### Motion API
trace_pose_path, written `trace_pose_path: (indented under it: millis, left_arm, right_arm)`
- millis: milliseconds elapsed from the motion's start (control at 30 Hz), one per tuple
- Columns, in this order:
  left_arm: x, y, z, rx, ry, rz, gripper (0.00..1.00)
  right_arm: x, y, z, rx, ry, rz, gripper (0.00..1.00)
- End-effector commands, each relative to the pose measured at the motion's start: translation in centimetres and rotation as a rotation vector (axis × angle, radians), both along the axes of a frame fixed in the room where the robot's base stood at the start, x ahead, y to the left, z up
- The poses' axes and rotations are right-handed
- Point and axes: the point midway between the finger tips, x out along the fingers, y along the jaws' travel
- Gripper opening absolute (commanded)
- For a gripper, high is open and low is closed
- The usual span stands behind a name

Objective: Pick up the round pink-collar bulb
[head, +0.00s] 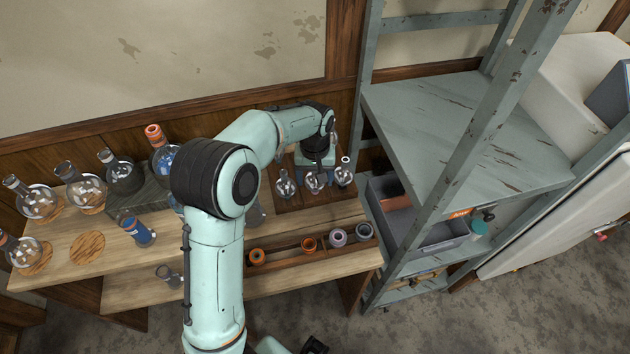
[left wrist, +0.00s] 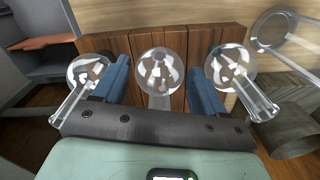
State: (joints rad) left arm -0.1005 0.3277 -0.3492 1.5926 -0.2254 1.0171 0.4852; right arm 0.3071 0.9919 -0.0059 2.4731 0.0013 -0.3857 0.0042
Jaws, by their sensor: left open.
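Three clear round glass bulbs stand in a row on a dark wooden board (head: 290,204): a left one (head: 285,187), a middle one (head: 315,183) and a right one (head: 344,177). I cannot make out a pink collar on any of them. My left gripper (head: 315,170) is over the row, open and empty. In the left wrist view its two blue fingers stand apart on either side of the middle bulb (left wrist: 158,68), whose neck points toward the palm. The other two bulbs, on the left (left wrist: 90,70) and right (left wrist: 237,66), lie just outside the fingers.
Several flasks, one of them orange-collared (head: 155,135), stand on the bench's left. A lower rack holds orange, lilac (head: 337,237) and white rings. A green-grey shelf unit (head: 460,130) with a grey bin (head: 440,236) stands close on the right.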

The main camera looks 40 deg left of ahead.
Motion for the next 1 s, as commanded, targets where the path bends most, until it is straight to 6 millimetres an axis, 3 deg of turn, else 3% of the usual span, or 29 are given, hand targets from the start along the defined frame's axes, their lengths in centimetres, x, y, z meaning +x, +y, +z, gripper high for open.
trace_pose_path:
  millis: [100, 133, 200, 233, 667, 867, 1000]
  left_arm:
    - [0.0, 0.0, 0.0, 0.000, 0.000, 0.000, 0.71]
    - [0.0, 0.0, 0.0, 0.000, 0.000, 0.000, 0.65]
    - [0.0, 0.0, 0.0, 0.000, 0.000, 0.000, 0.42]
    - [0.0, 0.0, 0.1, 0.000, 0.000, 0.000, 0.37]
    - [0.1, 0.0, 0.4, 0.000, -0.002, 0.000, 0.36]
    - [0.1, 0.0, 2.3, 0.000, -0.005, 0.000, 0.36]
    - [0.2, 0.0, 4.9, 0.001, -0.006, -0.001, 0.36]
  right_arm:
    - [0.0, 0.0, 0.0, 0.000, 0.000, 0.000, 0.43]
    - [0.0, 0.0, 0.0, 0.000, 0.000, 0.000, 0.43]
    - [0.0, 0.0, 0.0, 0.000, 0.000, 0.000, 0.43]
    - [0.0, 0.0, 0.0, 0.000, 0.000, 0.000, 0.43]
    - [0.0, 0.0, 0.1, 0.000, 0.000, 0.000, 0.43]
    - [0.2, 0.0, 0.4, 0.000, -0.002, 0.000, 0.43]
    - [0.4, 0.0, 0.8, 0.000, -0.004, 0.000, 0.43]
